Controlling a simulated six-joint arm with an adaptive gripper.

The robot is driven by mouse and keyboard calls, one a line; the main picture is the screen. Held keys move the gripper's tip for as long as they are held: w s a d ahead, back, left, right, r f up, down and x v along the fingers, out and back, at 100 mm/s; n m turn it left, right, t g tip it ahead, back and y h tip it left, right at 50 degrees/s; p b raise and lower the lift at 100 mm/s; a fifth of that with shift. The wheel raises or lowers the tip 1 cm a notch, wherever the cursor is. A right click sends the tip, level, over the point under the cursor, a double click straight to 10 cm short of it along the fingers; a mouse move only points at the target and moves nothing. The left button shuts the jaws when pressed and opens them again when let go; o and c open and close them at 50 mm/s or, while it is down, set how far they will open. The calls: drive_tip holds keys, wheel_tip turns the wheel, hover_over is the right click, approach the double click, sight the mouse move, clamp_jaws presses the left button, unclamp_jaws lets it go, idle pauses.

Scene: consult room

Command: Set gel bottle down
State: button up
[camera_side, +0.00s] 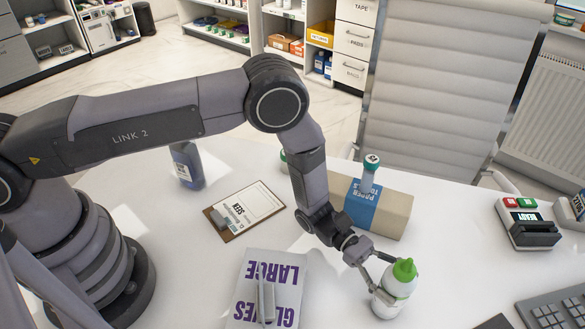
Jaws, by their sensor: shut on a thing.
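The gel bottle (391,301), white with a green cap (404,269), is upright at the lower right of the white table (225,250). My gripper (388,278) is shut on its upper body, with the fingers on either side. The bottle's base is close to the tabletop; I cannot tell whether it touches.
A glove box (250,290) lies left of the bottle. A clipboard (247,212), a blue bottle (187,167), a card terminal (527,227) and a keyboard (557,309) stand around.

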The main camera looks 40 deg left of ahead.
drive_tip(key=shift+f, duration=0.25)
drive_tip(key=shift+f, duration=0.15)
drive_tip(key=o, duration=1.2)
